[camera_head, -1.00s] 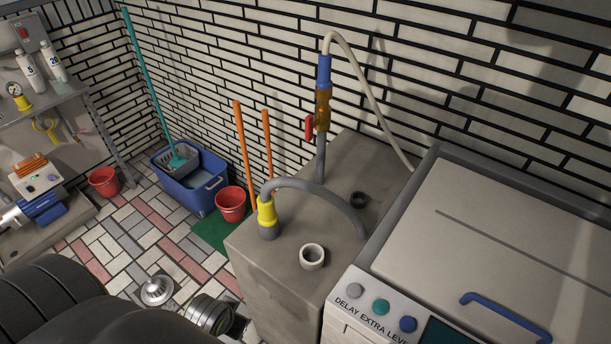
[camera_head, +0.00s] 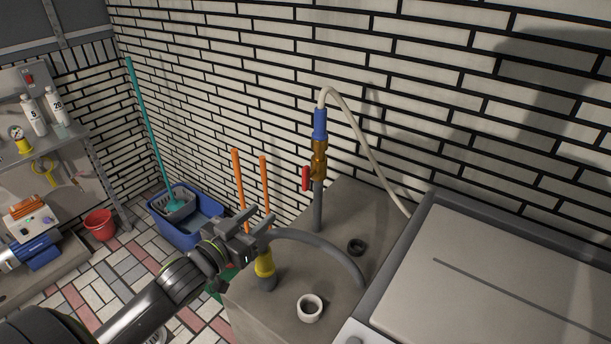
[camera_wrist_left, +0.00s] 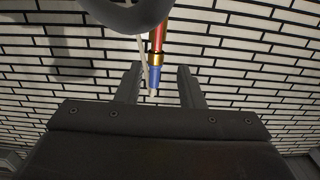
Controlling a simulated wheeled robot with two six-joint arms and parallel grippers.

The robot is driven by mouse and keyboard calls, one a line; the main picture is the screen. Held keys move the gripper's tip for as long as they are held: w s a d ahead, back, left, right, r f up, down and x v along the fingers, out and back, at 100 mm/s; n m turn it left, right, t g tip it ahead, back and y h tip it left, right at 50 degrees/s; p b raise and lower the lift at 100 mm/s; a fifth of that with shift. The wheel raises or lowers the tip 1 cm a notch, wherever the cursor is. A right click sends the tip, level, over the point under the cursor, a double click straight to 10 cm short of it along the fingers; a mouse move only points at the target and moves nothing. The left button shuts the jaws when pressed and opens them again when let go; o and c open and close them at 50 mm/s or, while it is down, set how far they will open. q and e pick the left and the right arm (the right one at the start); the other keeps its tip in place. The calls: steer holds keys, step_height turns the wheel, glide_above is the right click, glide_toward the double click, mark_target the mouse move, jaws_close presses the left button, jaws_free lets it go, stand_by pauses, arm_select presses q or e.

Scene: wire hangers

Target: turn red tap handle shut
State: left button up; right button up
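The red tap handle (camera_head: 306,178) sits upright on the left side of a brass valve (camera_head: 319,160). The valve is on a grey pipe (camera_head: 318,205) in front of the brick wall, with a blue connector (camera_head: 320,123) above it. My left gripper (camera_head: 258,222) is to the left of and below the handle, apart from it. In the left wrist view its two fingers (camera_wrist_left: 160,86) are spread with nothing held. The red part (camera_wrist_left: 158,38) and the blue connector (camera_wrist_left: 153,78) show beyond them. My right gripper is not in view.
A grey hose (camera_head: 330,250) arches from a yellow fitting (camera_head: 264,265), close to my left gripper. A white ring (camera_head: 310,308) and a dark ring (camera_head: 356,246) are on the concrete block (camera_head: 282,322). A pale hose (camera_head: 372,148) runs down to the right. Orange poles (camera_head: 238,180) stand behind.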

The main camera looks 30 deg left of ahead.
mark_target(303, 177)
arm_select(q)
steer(key=w+d, duration=0.1)
steer(key=w, duration=1)
steer(key=w+d, duration=0.1)
steer(key=w, duration=0.5)
steer(key=shift+w+d+r+b, duration=0.2)
steer(key=shift+d+r+b, duration=0.1)
jaws_close()
